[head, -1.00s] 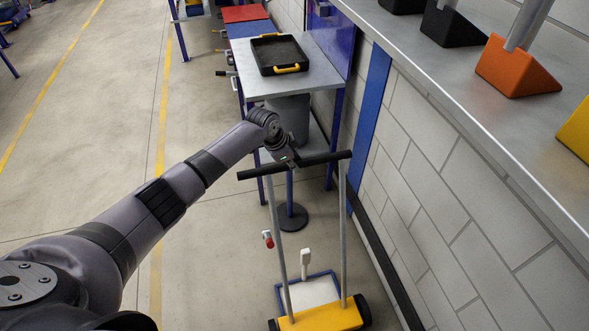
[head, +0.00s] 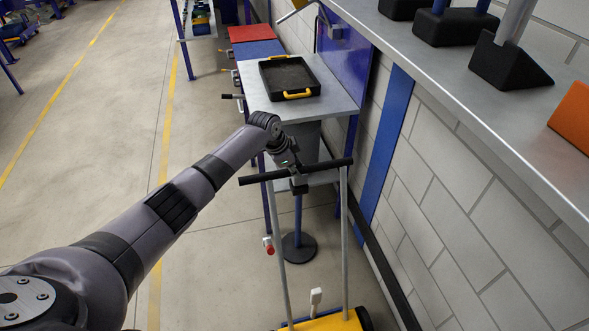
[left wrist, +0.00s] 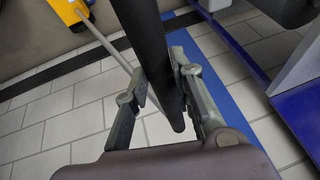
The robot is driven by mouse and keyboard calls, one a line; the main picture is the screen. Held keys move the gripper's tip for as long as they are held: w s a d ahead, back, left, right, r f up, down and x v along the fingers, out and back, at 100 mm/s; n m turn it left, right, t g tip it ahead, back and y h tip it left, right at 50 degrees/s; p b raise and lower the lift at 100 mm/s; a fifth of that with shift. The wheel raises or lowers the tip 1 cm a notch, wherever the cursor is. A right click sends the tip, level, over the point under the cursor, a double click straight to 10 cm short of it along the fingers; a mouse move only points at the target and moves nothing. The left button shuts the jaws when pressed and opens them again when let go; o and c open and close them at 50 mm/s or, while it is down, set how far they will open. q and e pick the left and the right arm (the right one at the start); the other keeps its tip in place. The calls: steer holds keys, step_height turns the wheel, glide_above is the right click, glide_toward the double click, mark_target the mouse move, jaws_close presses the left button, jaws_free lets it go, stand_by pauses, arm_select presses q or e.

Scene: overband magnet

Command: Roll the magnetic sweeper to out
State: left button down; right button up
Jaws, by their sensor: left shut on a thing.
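The magnetic sweeper has a yellow base (head: 330,322) at the bottom of the head view, two grey upright poles and a black crossbar handle (head: 322,168). My left gripper (head: 298,180) is shut on the middle of that handle. In the left wrist view the fingers (left wrist: 160,90) lie on both sides of the black bar (left wrist: 148,45), and a pole runs up to the yellow base (left wrist: 70,12). The lower part of the base is cut off in the head view. My right gripper is not in view.
A bench (head: 258,104) with a black tray (head: 290,78) stands ahead. A post on a round dark foot (head: 299,247) stands just beyond the sweeper. A brick wall (head: 450,190) and a shelf (head: 470,75) with wedge blocks run along the right. Open floor (head: 110,150) lies left.

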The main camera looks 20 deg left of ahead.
arm_select(q)
steer(key=shift+w+a+r, duration=0.15)
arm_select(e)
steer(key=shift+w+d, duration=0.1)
arm_select(q)
steer(key=c, duration=1.8)
jaws_free()
steer(key=o, duration=0.4)
steer(key=shift+o, duration=0.2)
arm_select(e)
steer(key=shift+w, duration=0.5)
arm_select(q)
steer(key=shift+r, duration=0.2)
steer(key=v, duration=1.1)
steer(key=shift+s+r, duration=0.15)
steer(key=shift+s, duration=0.05)
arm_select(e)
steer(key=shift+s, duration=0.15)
